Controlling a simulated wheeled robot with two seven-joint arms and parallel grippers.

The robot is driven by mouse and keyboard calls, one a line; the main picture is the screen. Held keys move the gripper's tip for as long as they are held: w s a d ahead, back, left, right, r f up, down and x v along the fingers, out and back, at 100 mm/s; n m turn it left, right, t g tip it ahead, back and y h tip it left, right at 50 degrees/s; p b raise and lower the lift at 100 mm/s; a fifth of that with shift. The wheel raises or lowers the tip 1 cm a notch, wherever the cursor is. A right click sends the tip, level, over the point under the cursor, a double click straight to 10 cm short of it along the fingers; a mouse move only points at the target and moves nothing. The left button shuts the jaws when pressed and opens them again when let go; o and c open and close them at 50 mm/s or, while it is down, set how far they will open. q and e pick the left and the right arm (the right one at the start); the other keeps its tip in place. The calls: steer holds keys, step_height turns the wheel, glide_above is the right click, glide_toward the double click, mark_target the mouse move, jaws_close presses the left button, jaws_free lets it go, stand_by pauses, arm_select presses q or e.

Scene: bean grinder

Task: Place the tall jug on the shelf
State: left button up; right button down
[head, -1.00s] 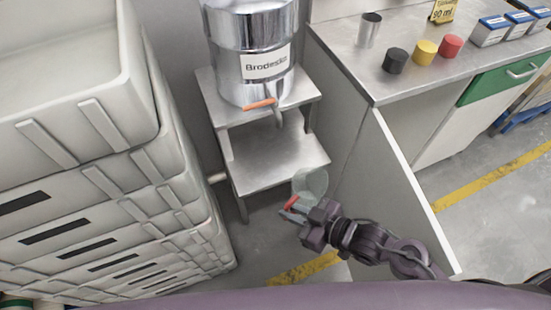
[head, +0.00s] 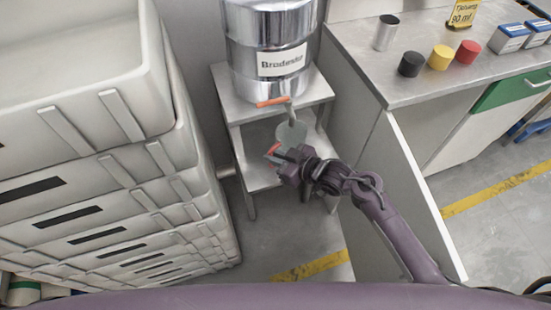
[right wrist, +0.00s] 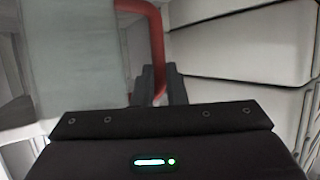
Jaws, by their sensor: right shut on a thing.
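The tall jug (head: 291,134) is a translucent grey-green vessel with a red handle. My right gripper (head: 275,155) is shut on that handle. In the right wrist view, the jug wall (right wrist: 75,65) fills the left side and the red handle (right wrist: 157,45) runs down between the fingers (right wrist: 157,88). The shelf (head: 259,178) is the lower metal level of a two-level stand. In the head view the jug overlaps this level, under the tap; whether its base touches the shelf is hidden by my gripper. My left gripper is not in view.
A steel drum (head: 268,35) with an orange-handled tap (head: 273,102) stands on the stand's upper level (head: 236,106). Stacked grey crates (head: 110,190) crowd the left. An open white cabinet door (head: 405,195) is at the right, beside my right arm. A counter (head: 450,75) holds small canisters and boxes.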

steer(key=shift+f, duration=0.75)
steer(key=shift+f, duration=0.2)
steer(key=c, duration=1.5)
jaws_free()
steer(key=shift+r, duration=0.1)
